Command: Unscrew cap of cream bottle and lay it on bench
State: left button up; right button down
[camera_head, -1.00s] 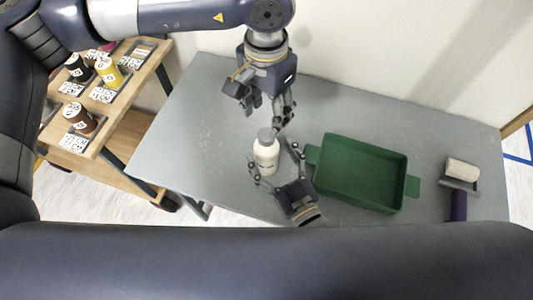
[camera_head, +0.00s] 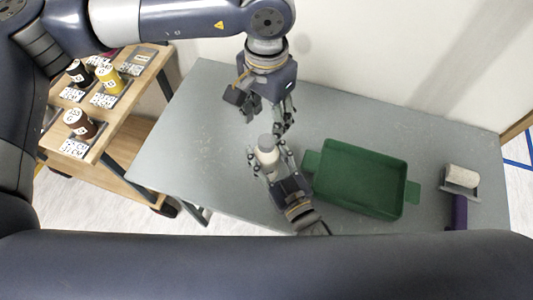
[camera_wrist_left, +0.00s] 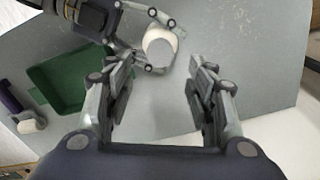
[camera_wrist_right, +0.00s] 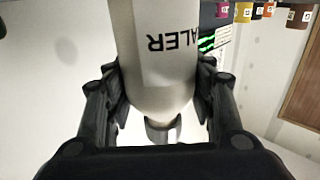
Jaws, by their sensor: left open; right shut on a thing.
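The cream bottle (camera_head: 267,157) stands upright on the grey bench (camera_head: 190,160), with its grey cap (camera_head: 265,141) on top. My right gripper (camera_head: 268,165) is shut around the bottle's body from the front right. The right wrist view shows the bottle (camera_wrist_right: 165,60) between its fingers, with part of its dark lettering. My left gripper (camera_head: 263,118) is open and empty, above and behind the bottle. In the left wrist view the cap (camera_wrist_left: 160,50) lies beyond the gap between the open left fingers (camera_wrist_left: 160,90), apart from them.
A green tray (camera_head: 310,180) stands on the bench right of the bottle. A white roller (camera_head: 462,176) and a purple object (camera_head: 459,212) lie near the bench's right end. A wooden shelf cart (camera_head: 110,160) with several labelled cans stands at the left. The bench left of the bottle is clear.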

aim_at(267, 141)
pick_arm(q)
jog(key=n, duration=0.4)
jog(key=shift+f, duration=4)
jog(key=shift+c, duration=0.5)
